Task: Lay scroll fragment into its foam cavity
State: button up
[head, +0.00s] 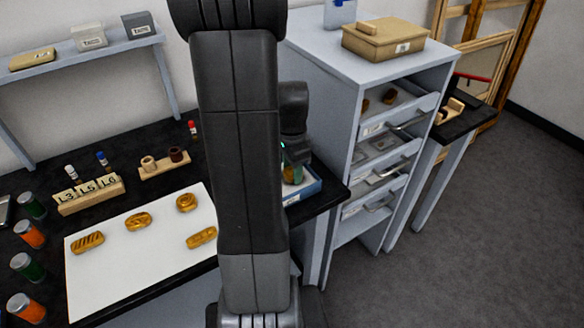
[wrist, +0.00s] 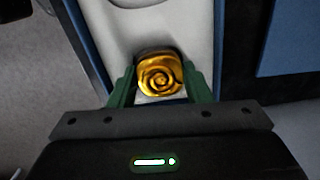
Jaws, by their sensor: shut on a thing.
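The scroll fragment (wrist: 160,75), a gold piece with a spiral relief, sits between the green fingers of my gripper (wrist: 160,88) in the wrist view. My gripper is shut on it. Around and beyond it lies white foam (wrist: 190,28) in a blue-rimmed tray (wrist: 218,40). A dark edge shows behind the fragment, but I cannot tell whether it touches the foam or sits in a cavity. In the head view my gripper (head: 293,162) is over the blue tray (head: 309,189) at the table's right end; my arm hides much of it.
Several other gold pieces lie on a white sheet (head: 120,272), including an oval one (head: 138,221). Labelled wooden blocks (head: 88,194) and capped jars (head: 28,265) stand on the black table. A grey drawer cabinet (head: 335,75) rises close to the right of the tray.

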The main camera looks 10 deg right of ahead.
jog(key=shift+s+a+f+b, duration=0.1)
jog(key=shift+s+f+b, duration=0.1)
jog(key=shift+f+b, duration=0.15)
jog(key=shift+s+a+f+b, duration=0.1)
jog(key=shift+s+f+b, duration=0.1)
jog(key=shift+f, duration=0.25)
jog(key=o, duration=0.8)
jog(key=shift+o, duration=0.8)
jog(key=shift+f, duration=0.1)
notch_tip(320, 180, up, 14)
jog(key=p, duration=0.1)
jog(key=shift+w+d+p, duration=0.2)
jog(key=shift+w+p, duration=0.1)
jog(key=shift+w, duration=0.1)
jog(key=shift+f, duration=0.15)
